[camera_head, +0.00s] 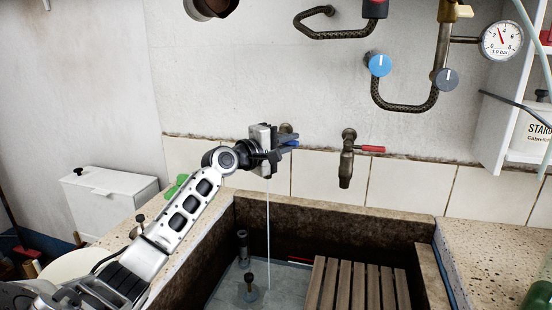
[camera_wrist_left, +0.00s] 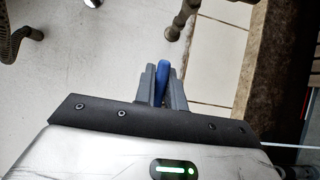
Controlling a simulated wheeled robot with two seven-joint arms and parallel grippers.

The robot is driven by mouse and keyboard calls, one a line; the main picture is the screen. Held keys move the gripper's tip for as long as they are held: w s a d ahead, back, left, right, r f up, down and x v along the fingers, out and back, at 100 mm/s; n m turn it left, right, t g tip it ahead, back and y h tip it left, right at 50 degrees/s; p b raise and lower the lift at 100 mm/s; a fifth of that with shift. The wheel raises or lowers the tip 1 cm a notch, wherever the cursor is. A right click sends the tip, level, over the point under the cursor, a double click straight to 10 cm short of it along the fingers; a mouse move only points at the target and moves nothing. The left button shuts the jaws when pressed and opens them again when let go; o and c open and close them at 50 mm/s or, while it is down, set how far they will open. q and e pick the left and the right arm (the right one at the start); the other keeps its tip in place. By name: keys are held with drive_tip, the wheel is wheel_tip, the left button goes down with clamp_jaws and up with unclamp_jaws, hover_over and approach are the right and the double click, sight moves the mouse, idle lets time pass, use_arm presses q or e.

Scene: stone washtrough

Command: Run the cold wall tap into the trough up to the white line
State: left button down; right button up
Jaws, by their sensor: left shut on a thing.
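My left gripper (camera_head: 277,152) is at the wall above the trough, shut on the blue lever (camera_head: 291,143) of the cold tap (camera_head: 286,128). The gripper hides most of this tap. In the left wrist view the blue lever (camera_wrist_left: 161,80) sits between the two grey fingers. A thin, straight stream of water (camera_head: 268,225) falls below the gripper into the stone trough (camera_head: 330,215). Grey water (camera_head: 225,288) shows in the trough's bottom left. A short red mark (camera_head: 300,260) shows on the far inner wall. My right gripper is not in view.
A red-handled tap (camera_head: 346,165) hangs to the right. A slatted wooden rack (camera_head: 345,285) covers the trough's right part. An upright pipe (camera_head: 243,247) and a dark-knobbed fitting (camera_head: 249,285) stand at left. Blue and grey knobs (camera_head: 379,64) (camera_head: 446,79) and a gauge (camera_head: 502,41) are above.

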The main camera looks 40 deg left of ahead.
use_arm(q)
drive_tip(key=shift+s+m+h+b, duration=0.2)
drive_tip(key=shift+m+h+b, duration=0.2)
drive_tip(key=shift+h, duration=0.2)
drive_tip(key=c, duration=1.5)
unclamp_jaws()
drive_tip(key=shift+o, duration=0.2)
drive_tip(key=shift+s, duration=0.1)
drive_tip(key=shift+s+a+f, duration=0.1)
drive_tip(key=shift+s+f, duration=0.05)
drive_tip(key=shift+s, duration=0.2)
drive_tip(key=b+v, duration=0.2)
drive_tip(key=v, duration=1.3)
drive_tip(key=shift+r, duration=0.3)
